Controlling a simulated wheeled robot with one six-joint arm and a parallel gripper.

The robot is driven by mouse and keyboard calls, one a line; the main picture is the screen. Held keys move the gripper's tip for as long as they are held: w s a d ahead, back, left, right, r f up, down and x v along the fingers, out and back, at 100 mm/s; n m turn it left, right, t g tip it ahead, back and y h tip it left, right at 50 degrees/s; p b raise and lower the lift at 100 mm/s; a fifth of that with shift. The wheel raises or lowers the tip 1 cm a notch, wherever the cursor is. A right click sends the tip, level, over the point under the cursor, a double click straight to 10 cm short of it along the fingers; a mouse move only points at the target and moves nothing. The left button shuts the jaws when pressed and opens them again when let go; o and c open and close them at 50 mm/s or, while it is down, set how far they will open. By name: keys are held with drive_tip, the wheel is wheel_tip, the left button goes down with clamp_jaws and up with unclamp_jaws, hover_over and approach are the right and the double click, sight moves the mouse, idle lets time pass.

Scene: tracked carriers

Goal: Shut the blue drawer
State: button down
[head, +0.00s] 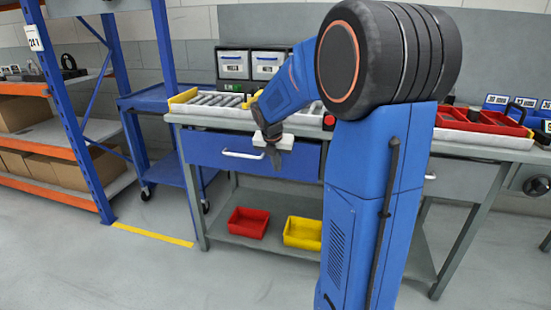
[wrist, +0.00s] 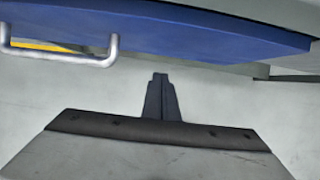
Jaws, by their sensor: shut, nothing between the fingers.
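The blue drawer (head: 205,150) is under the left part of the workbench top, with a pale bar handle (head: 243,154) on its front. I cannot tell for sure how far it stands out. In the wrist view the blue front (wrist: 200,35) crosses the top, with the handle (wrist: 60,56) at the left. My gripper (head: 275,160) is in front of the drawer's right half, right of the handle, pointing down. It also shows in the wrist view (wrist: 160,78), where its fingers are together and empty, below the drawer front in the picture. Contact with the drawer is not visible.
A red bin (head: 247,222) and a yellow bin (head: 302,233) sit on the bench's lower shelf. A blue cart (head: 160,97) and an orange-blue rack (head: 45,137) stand to the left. Red trays (head: 480,120) lie on the bench at right. Floor in front is clear.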

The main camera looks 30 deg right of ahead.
drive_tip(key=shift+w+d+r, duration=0.15)
drive_tip(key=shift+w+d, duration=1.05)
drive_tip(key=shift+d, duration=0.15)
drive_tip(key=shift+w+d+r, duration=0.2)
drive_tip(key=shift+w+d, duration=0.75)
drive_tip(key=shift+d, duration=0.15)
